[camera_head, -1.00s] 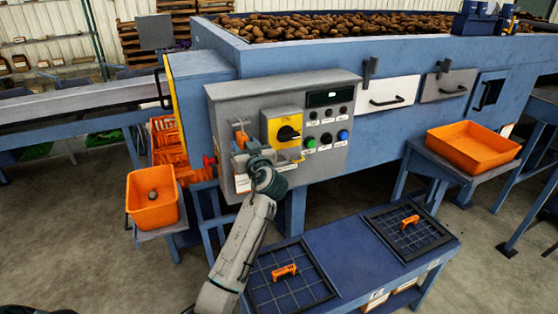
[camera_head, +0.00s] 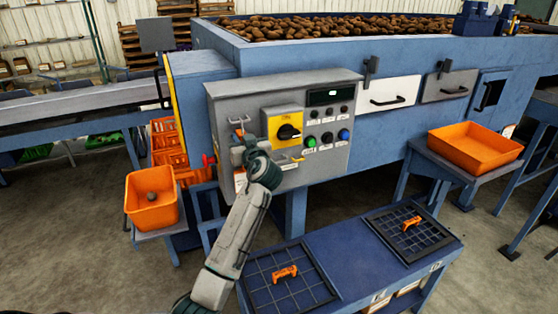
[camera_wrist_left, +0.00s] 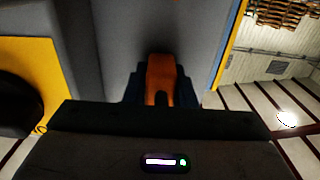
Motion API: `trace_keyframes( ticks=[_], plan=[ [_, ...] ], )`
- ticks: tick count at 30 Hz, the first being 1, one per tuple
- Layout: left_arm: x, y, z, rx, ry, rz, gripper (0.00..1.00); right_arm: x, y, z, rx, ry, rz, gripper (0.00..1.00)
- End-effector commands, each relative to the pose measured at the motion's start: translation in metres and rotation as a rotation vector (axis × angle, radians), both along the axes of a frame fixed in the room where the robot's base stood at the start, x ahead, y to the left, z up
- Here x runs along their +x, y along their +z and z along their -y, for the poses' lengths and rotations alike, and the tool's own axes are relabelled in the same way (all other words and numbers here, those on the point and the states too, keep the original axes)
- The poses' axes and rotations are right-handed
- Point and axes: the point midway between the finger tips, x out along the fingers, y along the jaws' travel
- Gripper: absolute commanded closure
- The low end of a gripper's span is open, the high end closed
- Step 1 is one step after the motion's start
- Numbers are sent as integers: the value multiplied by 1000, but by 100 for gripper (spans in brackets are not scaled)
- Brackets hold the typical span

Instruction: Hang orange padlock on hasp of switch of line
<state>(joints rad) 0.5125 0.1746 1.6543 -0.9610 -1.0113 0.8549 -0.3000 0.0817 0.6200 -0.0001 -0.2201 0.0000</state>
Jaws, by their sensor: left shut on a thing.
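The orange padlock (camera_wrist_left: 160,78) sits between the dark fingers of my left gripper (camera_wrist_left: 161,92) in the left wrist view. In the head view the left gripper (camera_head: 240,140) is at the left part of the grey control box's front, and only a little orange shows there. The gripper is shut on the padlock and largely hides it. The black rotary switch (camera_head: 289,132) on its yellow plate (camera_head: 272,122) is just right of the gripper. The yellow plate also shows at the left edge of the wrist view (camera_wrist_left: 30,75). The right gripper is out of view.
The grey control box (camera_head: 222,100) also has several buttons and a display (camera_head: 324,97) right of the switch. A red knob (camera_head: 208,160) sticks out at its left. Below is a blue bench (camera_head: 345,257) with orange-handled grids. Orange bins (camera_head: 152,215) stand at left.

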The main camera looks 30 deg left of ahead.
Motion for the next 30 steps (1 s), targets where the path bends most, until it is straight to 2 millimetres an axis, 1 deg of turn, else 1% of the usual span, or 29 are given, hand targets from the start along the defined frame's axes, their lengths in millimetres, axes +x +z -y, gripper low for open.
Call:
trace_keyframes(
  ticks=[16, 21, 30],
  plan=[
    [0, 19, 0, 1, 0, 1, 97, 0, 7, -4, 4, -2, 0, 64],
    [0, 21, 0, 0, 0, 0, 97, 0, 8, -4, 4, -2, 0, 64],
    [-12, 21, 15, -1, -1, 1, 97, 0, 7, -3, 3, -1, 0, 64]
  ],
)
